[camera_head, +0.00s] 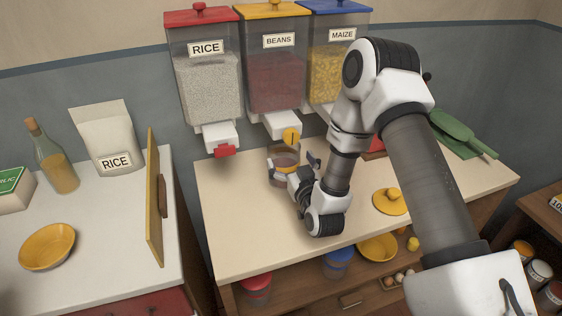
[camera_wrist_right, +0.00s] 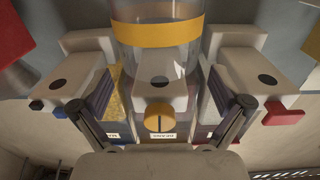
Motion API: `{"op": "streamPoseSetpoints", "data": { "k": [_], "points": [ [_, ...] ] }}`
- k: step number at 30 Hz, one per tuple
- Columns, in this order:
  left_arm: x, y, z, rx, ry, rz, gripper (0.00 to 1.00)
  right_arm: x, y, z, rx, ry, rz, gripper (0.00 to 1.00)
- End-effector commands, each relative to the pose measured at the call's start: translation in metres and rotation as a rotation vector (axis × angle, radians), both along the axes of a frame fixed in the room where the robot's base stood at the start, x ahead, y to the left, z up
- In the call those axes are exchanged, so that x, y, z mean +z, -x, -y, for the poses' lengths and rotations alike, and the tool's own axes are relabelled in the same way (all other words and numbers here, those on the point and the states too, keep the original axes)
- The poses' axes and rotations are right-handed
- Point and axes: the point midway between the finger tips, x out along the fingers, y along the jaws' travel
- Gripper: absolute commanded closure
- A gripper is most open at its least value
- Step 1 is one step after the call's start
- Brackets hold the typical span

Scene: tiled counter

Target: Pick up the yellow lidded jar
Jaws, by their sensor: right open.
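A clear glass jar (camera_head: 286,160) stands on the counter under the beans dispenser. In the right wrist view the jar (camera_wrist_right: 155,52) shows a yellow band and no lid can be made out on it. A yellow lid with a knob (camera_head: 391,202) lies apart on the counter, to the right of my right arm. My right gripper (camera_head: 295,171) is open at the jar, its fingers on either side. In the wrist view the open fingers (camera_wrist_right: 158,106) spread to both sides of the jar; whether they touch it cannot be told. My left gripper is out of view.
The beans dispenser (camera_head: 277,85) with its yellow knob (camera_head: 291,136) hangs just above the jar, between the rice (camera_head: 206,85) and maize (camera_head: 333,75) dispensers. Green scoops (camera_head: 462,135) lie at the right. The front left counter (camera_head: 235,240) is clear.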

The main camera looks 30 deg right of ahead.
Motion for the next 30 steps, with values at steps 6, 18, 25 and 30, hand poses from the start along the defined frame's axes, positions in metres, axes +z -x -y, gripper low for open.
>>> {"op": "streamPoseSetpoints", "data": {
  "k": [6,18,25,30],
  "points": [
    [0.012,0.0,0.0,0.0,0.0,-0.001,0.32,0.001,-0.033,0.01,0.0,0.001,0.002,0.0],
    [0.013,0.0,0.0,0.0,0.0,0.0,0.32,-0.003,-0.056,0.015,0.001,0.0,-0.001,0.11],
    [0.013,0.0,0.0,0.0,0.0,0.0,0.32,-0.001,-0.056,0.015,0.001,0.0,0.002,0.79],
    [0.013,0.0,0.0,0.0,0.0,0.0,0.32,-0.002,-0.056,0.015,0.001,0.0,0.001,0.79]
  ]
}}
